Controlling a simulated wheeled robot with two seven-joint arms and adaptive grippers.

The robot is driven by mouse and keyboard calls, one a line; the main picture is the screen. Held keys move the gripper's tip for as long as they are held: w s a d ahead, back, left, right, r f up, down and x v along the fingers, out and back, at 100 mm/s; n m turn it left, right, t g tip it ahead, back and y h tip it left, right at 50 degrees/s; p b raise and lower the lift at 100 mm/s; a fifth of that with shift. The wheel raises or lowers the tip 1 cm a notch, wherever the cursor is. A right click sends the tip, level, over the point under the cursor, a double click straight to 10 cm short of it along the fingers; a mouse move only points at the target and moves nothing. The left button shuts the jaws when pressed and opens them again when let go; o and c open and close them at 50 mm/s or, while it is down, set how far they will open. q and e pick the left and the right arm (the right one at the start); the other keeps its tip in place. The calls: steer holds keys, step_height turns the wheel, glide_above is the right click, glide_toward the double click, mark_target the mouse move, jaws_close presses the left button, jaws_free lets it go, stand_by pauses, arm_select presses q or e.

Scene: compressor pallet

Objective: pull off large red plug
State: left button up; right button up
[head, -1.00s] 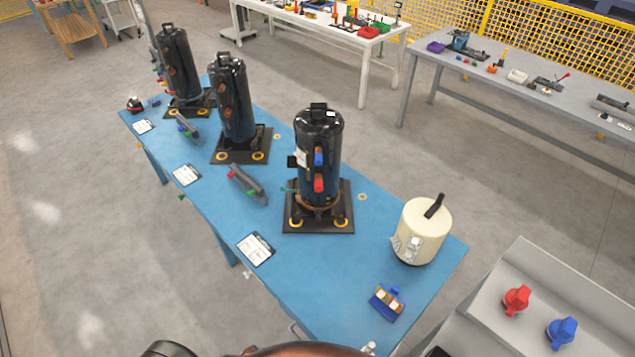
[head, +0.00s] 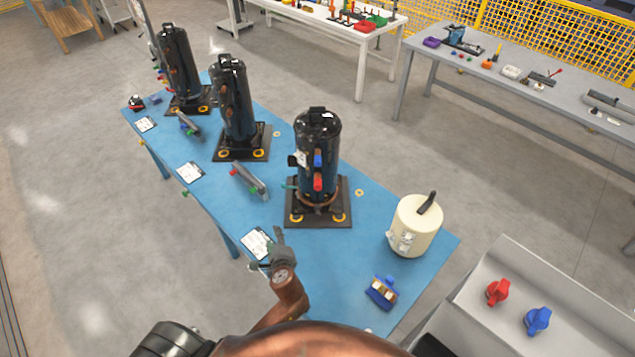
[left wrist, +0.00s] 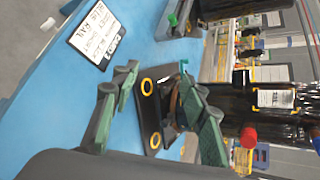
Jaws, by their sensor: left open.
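The nearest black compressor (head: 317,140) stands upright on a dark base plate. On its front are a red plug (head: 318,182) and, above it, a blue plug (head: 318,160). In the left wrist view the red plug (left wrist: 249,137) shows on the compressor's side, beyond the fingers. My left gripper (head: 273,246) is over the table's front edge by the white card, left of and nearer than the compressor. In the left wrist view its green-padded fingers (left wrist: 158,103) are apart with nothing between them. My right gripper is not in view.
A blue table (head: 350,275) bears two more compressors, several cards, a cream canister (head: 415,225) and a small blue holder (head: 381,292). A grey box at right has a red knob-like piece (head: 497,291) and a blue one (head: 538,320). The table's front right is mostly clear.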

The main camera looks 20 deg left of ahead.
arm_select(q)
steer(key=w+d+r+m+t, duration=0.3)
steer(key=w+d+r+m, duration=0.15)
steer(key=w+m, duration=0.25)
steer(key=m+t, duration=0.4)
steer(key=m, duration=0.4)
glide_toward(318, 189)
steer(key=shift+w+a+r+h, duration=0.2)
steer(key=shift+w+a+h, duration=0.1)
steer(key=shift+w, duration=0.05)
steer(key=shift+b+x, duration=1.05)
steer(key=shift+x, duration=3.5)
jaws_close()
